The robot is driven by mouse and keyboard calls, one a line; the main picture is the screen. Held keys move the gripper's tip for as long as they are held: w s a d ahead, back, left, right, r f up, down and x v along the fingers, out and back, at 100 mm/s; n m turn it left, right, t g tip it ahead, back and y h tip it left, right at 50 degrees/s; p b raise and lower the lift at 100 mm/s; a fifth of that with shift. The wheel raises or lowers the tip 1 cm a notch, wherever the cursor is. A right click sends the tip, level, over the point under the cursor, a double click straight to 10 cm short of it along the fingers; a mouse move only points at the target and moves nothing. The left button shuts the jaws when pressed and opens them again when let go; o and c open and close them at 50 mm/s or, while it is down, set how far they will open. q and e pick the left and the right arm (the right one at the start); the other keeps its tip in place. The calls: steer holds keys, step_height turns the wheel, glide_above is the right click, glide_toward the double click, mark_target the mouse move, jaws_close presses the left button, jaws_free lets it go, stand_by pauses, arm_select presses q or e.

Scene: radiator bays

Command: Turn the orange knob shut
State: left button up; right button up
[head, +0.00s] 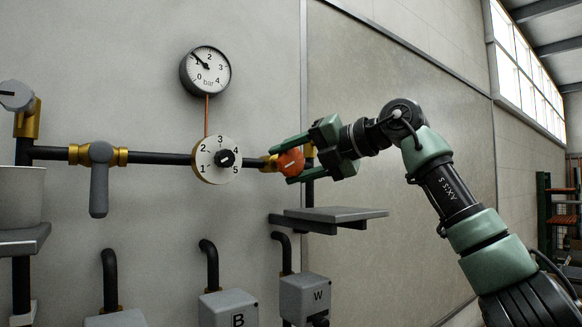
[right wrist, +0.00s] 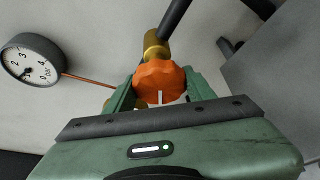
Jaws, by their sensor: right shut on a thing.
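The orange knob (head: 291,161) is on the brass fitting at the right end of the dark horizontal pipe. My right gripper (head: 294,161) has its green fingers on either side of the knob and is shut on it. In the right wrist view the scalloped orange knob (right wrist: 160,82) sits between the two green fingers (right wrist: 160,90), with a pale mark on its face. The brass fitting (right wrist: 155,47) shows behind it. My left gripper is in neither view.
A numbered dial (head: 216,160) and a grey lever valve (head: 100,180) are on the same pipe to the left. A pressure gauge (head: 205,71) hangs above. A grey shelf (head: 335,214) juts out below the knob.

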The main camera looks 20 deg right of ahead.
mark_target(295, 162)
steer(key=m+y+b, duration=0.2)
steer(key=m, duration=0.2)
steer(key=shift+r+t, duration=0.15)
steer(key=shift+t, duration=0.15)
steer(key=shift+r, duration=0.1)
stand_by(0.4)
steer(key=o, duration=1.2)
steer(key=shift+c, duration=0.2)
steer(key=shift+o, duration=1.2)
steer(key=shift+w, duration=0.1)
steer(key=b+v, duration=0.1)
steer(key=v, duration=0.1)
steer(key=b+v, duration=0.1)
steer(key=v, duration=0.1)
steer(key=b+v, duration=0.1)
steer(key=v, duration=0.1)
steer(key=shift+s+d+f+b, duration=0.25)
steer(key=shift+s+d+b, duration=0.05)
steer(key=shift+s+d+r, duration=0.15)
steer(key=shift+s+d, duration=0.1)
steer(key=shift+s, duration=0.1)
